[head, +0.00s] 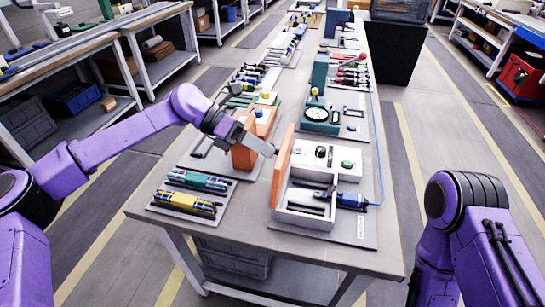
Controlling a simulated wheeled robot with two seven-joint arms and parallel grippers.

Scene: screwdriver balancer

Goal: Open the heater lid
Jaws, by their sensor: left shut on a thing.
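A white box (306,212) with open compartments and a green button on top stands near the table's front right. An orange lid panel (283,160) stands steeply upright along its left side, so the box's top is uncovered. My left gripper (270,149) reaches in from the left with its tips at the left face of the orange lid, and it is shut on the lid; the exact contact is hard to see. My right gripper is out of view; only my right arm shows at the lower right.
An orange block-like stand (243,157) is just left of the lid, beneath my left gripper. Green and yellow tools (185,201) lie at the table's front left. A blue screwdriver (351,201) with a cable is at the box's right. Tools and a dial gauge (317,114) fill the table behind.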

